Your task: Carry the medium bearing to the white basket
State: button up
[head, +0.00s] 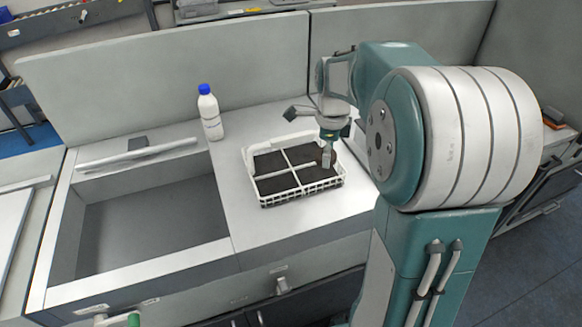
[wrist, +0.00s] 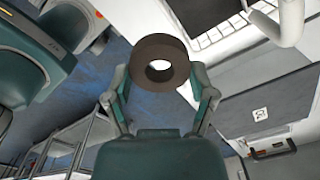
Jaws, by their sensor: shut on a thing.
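The medium bearing (wrist: 160,47) is a dark brown ring with a round hole. In the wrist view it sits between the two fingertips of my gripper (wrist: 162,80), which is shut on it. The white basket (head: 296,197) stands on the counter in the head view. It has a slatted rim, and white dividers split it into compartments with dark bottoms. My gripper (head: 327,158) points down over the right side of the basket. I cannot make out the bearing in the head view, nor tell the gripper's exact height over the basket.
A white bottle with a blue cap (head: 209,112) stands behind and left of the basket. A large recessed bin (head: 148,230) lies to the left. A grey panel (head: 150,65) closes the back. Bare counter (head: 228,180) lies left of the basket.

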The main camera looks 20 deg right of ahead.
send_near(271, 192)
jog(key=s+d+r, duration=0.1)
jog(key=s+d, duration=0.1)
jog(key=d, duration=0.2)
jog(key=a+f, duration=0.1)
jog(key=w+a+f, duration=0.1)
jog(key=f, duration=0.1)
jog(key=shift+w+a+f, duration=0.15)
jog(key=shift+a+f, duration=0.15)
jog(key=shift+a, duration=0.05)
jog(key=shift+w+a+f, duration=0.2)
jog(key=shift+a+f, duration=0.25)
jog(key=shift+w+a+f, duration=0.15)
jog(key=shift+f, duration=1.7)
jog(key=shift+f, duration=0.2)
jog(key=o, duration=1)
jog(key=shift+c, duration=0.2)
